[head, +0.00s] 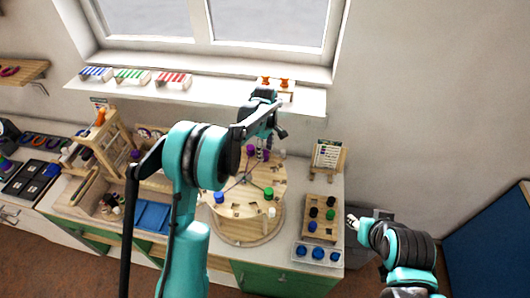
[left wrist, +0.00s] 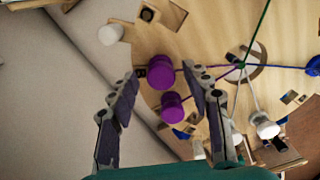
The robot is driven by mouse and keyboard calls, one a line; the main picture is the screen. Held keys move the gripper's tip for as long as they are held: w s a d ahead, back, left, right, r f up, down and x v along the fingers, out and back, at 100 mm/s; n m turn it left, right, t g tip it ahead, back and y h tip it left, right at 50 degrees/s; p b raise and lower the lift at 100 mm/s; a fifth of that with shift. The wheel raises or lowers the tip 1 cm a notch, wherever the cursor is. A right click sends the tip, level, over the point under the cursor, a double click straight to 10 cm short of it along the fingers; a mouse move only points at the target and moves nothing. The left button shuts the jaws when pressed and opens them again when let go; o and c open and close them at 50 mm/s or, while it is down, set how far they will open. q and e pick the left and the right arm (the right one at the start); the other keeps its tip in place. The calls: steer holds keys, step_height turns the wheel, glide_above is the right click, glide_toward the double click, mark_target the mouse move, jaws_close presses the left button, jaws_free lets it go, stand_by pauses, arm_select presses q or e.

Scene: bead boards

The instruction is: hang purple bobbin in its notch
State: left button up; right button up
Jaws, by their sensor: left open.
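Two purple bobbins, one (left wrist: 160,72) and another (left wrist: 172,107), show between my left gripper's fingers in the left wrist view; purple threads run from them toward the middle of the round wooden board (head: 240,208). In the head view they show as small purple shapes (head: 250,150) at the board's far side. My left gripper (head: 265,138) is open above that far edge, its fingers apart on either side of the bobbins. I cannot tell whether they touch. The purple bobbin's notch is not clearly visible. My right gripper (head: 352,221) is right of the board; its jaws are unclear.
Green (head: 268,193), blue (head: 219,197) and white (head: 271,212) bobbins are around the board. A wooden rack (head: 306,226) with several bobbins stands at right, behind a tray (head: 300,254). A wall shelf (head: 215,98) runs behind the bench.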

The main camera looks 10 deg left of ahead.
mark_target(265, 153)
arm_select(q)
steer(key=s+a+r+m+t, duration=0.1)
steer(key=s+r, duration=0.1)
steer(key=r, duration=0.5)
steer(key=s+r+m, duration=0.1)
steer(key=s+r, duration=0.2)
steer(key=r, duration=0.5)
steer(key=s+a+r+m+t, duration=0.2)
steer(key=s+r+m, duration=0.2)
steer(key=s, duration=0.5)
steer(key=s+f+m+t, duration=0.2)
steer(key=s+m, duration=0.2)
steer(key=s, duration=0.4)
steer(key=s+a+f+m+t, duration=0.1)
steer(key=s+f+m+t, duration=0.1)
steer(key=s, duration=0.6)
steer(key=shift+s+a+f+m, duration=0.15)
steer(key=shift+a+f+m, duration=0.1)
steer(key=shift+f+m, duration=0.7)
steer(key=shift+r, duration=0.2)
